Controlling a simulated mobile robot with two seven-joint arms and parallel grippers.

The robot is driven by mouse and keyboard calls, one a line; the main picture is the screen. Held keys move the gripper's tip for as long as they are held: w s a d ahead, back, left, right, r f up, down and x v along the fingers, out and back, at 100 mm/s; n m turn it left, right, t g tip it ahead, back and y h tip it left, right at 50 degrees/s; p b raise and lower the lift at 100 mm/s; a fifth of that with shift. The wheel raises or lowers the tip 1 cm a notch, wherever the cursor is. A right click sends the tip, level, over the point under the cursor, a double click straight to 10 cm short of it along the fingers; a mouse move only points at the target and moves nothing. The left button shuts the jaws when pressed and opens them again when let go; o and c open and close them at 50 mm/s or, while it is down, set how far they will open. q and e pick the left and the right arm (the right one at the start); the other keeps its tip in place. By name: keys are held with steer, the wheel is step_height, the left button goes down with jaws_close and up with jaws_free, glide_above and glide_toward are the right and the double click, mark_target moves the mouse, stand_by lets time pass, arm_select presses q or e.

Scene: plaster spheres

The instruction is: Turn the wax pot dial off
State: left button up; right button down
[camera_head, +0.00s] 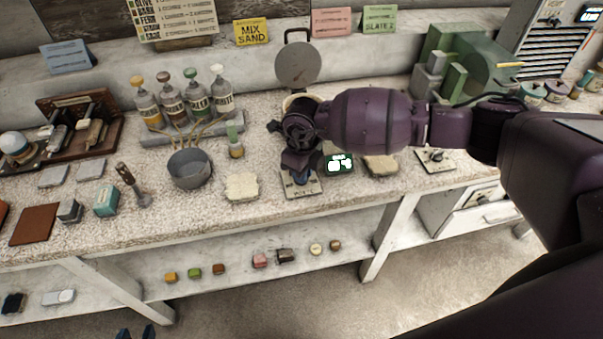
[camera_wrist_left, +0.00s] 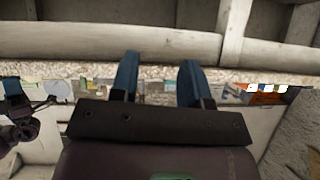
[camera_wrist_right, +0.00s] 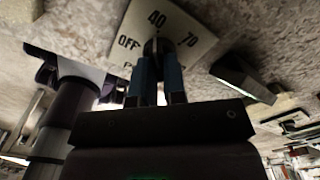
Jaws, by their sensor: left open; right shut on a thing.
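The dial's pale plate (camera_head: 301,188) lies on the speckled counter in the head view. In the right wrist view the plate (camera_wrist_right: 185,30) shows the marks OFF, 40 and 70. My right gripper (camera_wrist_right: 155,62) is shut on the small dark dial knob (camera_wrist_right: 152,46); where the knob points cannot be told. In the head view the right gripper (camera_head: 299,178) reaches down to the plate, partly hidden by my wrist. The wax pot (camera_head: 293,100) stands behind my arm, mostly hidden, with a round grey lid (camera_head: 298,65) raised. My left gripper (camera_wrist_left: 160,75) is open and empty; its blue tips (camera_head: 135,333) show low in the head view.
A lit display (camera_head: 339,163) sits just right of the plate. A second knob plate (camera_head: 435,160) lies further right. A grey bowl (camera_head: 190,168), a pale slab (camera_head: 241,187) and several bottles (camera_head: 172,98) stand to the left. Small blocks lie on the lower shelf (camera_head: 240,285).

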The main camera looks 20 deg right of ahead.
steer(key=n+b, duration=0.1)
steer(key=n, duration=0.3)
steer(key=shift+w+d+f+n+b, duration=0.1)
steer(key=shift+n+b, duration=0.2)
steer(key=shift+b, duration=0.05)
steer(key=n+b, duration=0.1)
steer(key=n, duration=0.2)
steer(key=shift+n, duration=0.3)
steer(key=shift+w+n+b, duration=0.1)
steer(key=shift+n+b, duration=0.45)
steer(key=shift+n, duration=1.25)
steer(key=shift+n+b, duration=0.3)
steer(key=c, duration=1.2)
jaws_free()
